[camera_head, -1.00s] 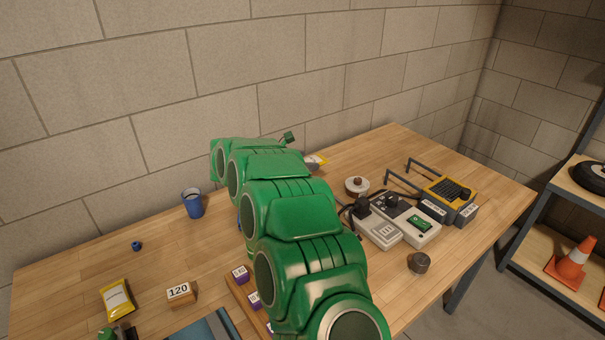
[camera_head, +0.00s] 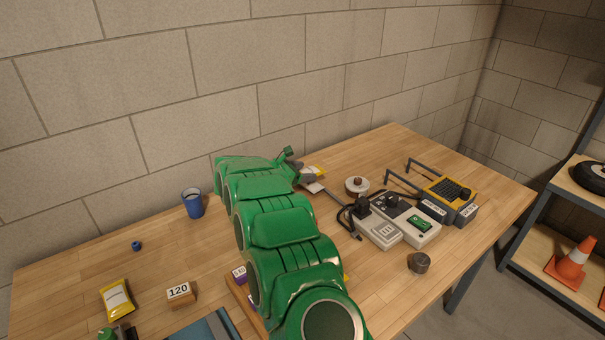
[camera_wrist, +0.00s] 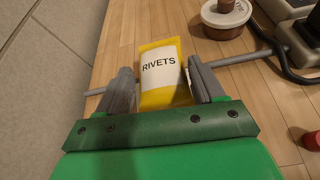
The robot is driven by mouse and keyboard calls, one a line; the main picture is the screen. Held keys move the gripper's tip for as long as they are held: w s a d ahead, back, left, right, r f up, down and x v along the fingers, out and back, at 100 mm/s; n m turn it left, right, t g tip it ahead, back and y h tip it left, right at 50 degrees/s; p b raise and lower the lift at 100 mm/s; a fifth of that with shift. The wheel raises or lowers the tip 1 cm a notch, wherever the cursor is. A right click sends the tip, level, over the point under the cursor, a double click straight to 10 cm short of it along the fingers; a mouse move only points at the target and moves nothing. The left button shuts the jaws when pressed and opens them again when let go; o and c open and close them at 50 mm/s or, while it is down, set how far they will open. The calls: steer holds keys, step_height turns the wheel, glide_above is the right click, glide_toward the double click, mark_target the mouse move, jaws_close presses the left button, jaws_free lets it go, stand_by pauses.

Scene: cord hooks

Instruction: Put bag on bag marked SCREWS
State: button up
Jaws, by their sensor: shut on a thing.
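In the wrist view my gripper (camera_wrist: 162,84) is shut on a yellow bag (camera_wrist: 158,70) with a white label reading RIVETS. The bag sits between the two grey fingers, its label facing the camera. In the head view my gripper (camera_head: 308,182) is at the back of the bench, partly hidden by my green arm, with the yellow and white bag (camera_head: 317,170) showing just beyond it. Another yellow bag (camera_head: 116,299) lies at the front left; its label is too small to read. I cannot make out a SCREWS label.
A grey rod (camera_wrist: 240,60) passes behind the fingers and bag. A round white pot (camera_head: 357,186), grey devices (camera_head: 377,229) with cables and a yellow device (camera_head: 450,193) stand on the right. A blue cup (camera_head: 192,203) and a 120 block (camera_head: 180,294) are on the left.

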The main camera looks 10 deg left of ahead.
steer(key=shift+f, duration=0.2)
steer(key=o, duration=1.1)
steer(key=shift+f, duration=0.15)
steer(key=v, duration=1.2)
steer(key=shift+a, duration=0.1)
